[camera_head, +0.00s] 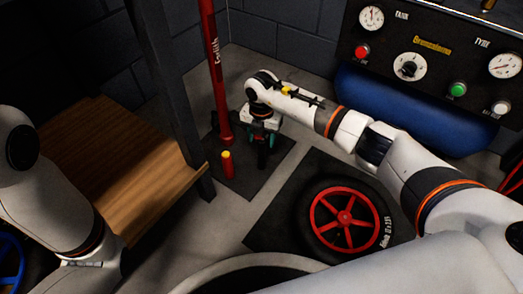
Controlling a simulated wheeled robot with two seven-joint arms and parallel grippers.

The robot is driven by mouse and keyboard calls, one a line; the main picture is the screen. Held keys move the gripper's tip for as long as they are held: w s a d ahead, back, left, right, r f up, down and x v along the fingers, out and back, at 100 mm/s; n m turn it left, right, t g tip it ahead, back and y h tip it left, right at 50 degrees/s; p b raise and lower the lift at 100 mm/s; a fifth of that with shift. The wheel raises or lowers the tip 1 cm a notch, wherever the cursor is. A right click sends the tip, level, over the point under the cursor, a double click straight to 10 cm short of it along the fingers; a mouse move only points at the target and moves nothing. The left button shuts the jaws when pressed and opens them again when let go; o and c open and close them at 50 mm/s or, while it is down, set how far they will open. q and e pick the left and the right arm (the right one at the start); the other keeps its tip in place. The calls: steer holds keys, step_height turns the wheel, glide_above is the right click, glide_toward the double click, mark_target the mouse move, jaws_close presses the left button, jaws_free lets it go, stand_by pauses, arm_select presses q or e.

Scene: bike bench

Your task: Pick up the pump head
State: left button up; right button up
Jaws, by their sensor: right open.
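My right gripper (262,155) points down over the dark mat beside the tall red post (213,70). Its jaws are open, seen small and from behind the wrist. A short red cylinder with a yellow top (227,164) stands on the mat just left of the gripper, apart from it. I cannot tell for certain which part is the pump head; whatever lies directly under or between the fingers is partly hidden. My left arm shows at the left edge, but its gripper is out of view.
A wooden bench (130,170) with a dark leg stands at left. A red-spoked wheel (345,217) lies on a dark mat (270,228) at right. Behind are a control panel (435,50) with gauges and a blue tank (400,112). Bare floor shows between the mats.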

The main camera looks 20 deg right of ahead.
steer(key=shift+f, duration=0.55)
steer(key=shift+r, duration=0.1)
steer(key=c, duration=1.2)
steer(key=shift+o, duration=0.2)
steer(key=shift+r, duration=0.15)
